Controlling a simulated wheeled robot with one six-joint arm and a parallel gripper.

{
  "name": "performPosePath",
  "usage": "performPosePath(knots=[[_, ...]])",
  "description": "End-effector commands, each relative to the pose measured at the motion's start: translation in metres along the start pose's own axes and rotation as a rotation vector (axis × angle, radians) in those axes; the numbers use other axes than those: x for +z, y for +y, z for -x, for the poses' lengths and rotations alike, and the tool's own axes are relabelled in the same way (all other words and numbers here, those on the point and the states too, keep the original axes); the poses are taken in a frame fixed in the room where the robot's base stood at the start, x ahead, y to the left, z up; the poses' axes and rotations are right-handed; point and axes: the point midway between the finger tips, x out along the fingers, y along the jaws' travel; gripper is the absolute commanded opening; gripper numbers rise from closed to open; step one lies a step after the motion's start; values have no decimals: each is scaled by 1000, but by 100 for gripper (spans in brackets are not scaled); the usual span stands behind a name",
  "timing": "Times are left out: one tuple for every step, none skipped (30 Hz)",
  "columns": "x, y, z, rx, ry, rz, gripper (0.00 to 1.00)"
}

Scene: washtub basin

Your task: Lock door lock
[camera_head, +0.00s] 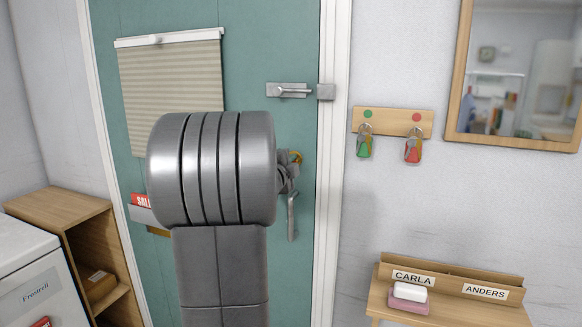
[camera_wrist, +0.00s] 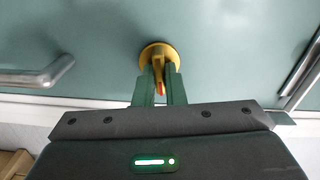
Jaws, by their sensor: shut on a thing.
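The door (camera_head: 283,53) is teal and stands in a white frame. Its lock (camera_wrist: 158,55) is a round yellow knob plate with a raised turning piece, at the middle of the wrist view. My gripper (camera_wrist: 160,82) is shut on the lock's turning piece, one finger on each side of it. In the head view only a bit of the yellow lock (camera_head: 297,157) shows, as my arm and gripper cover most of it. A grey lever handle (camera_head: 291,215) hangs on the door just below the lock; it also shows at the left in the wrist view (camera_wrist: 38,76).
A sliding bolt (camera_head: 290,90) sits on the door above the lock. Right of the door are a key rack (camera_head: 393,121) with two hanging key sets, a mirror (camera_head: 520,70) and a wooden shelf (camera_head: 450,305) with a soap. A wooden cabinet (camera_head: 58,207) and a white appliance (camera_head: 30,275) stand at the left.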

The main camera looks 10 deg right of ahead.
Motion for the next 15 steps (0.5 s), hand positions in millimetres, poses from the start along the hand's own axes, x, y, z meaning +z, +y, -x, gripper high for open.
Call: performPosePath(knots=[[0, 2, 0, 0, 0, -28, 0], [0, 2, 0, 0, 1, -45, 0], [0, 2, 0, 0, 1, -67, 0], [0, 2, 0, 1, 1, -82, 0], [0, 2, 0, 1, 1, -96, 0], [0, 2, 0, 1, 1, -111, 0], [0, 2, 0, 1, 1, -122, 0], [0, 2, 0, 1, 1, -132, 0], [0, 2, 0, 1, 1, -144, 0], [0, 2, 0, 1, 0, -151, 0], [0, 2, 0, 1, 0, -157, 0], [0, 2, 0, 1, 0, -165, 0], [0, 2, 0, 1, 0, -170, 0], [0, 2, 0, 1, 0, -174, 0], [0, 2, 0, 1, 0, -178, 0]])
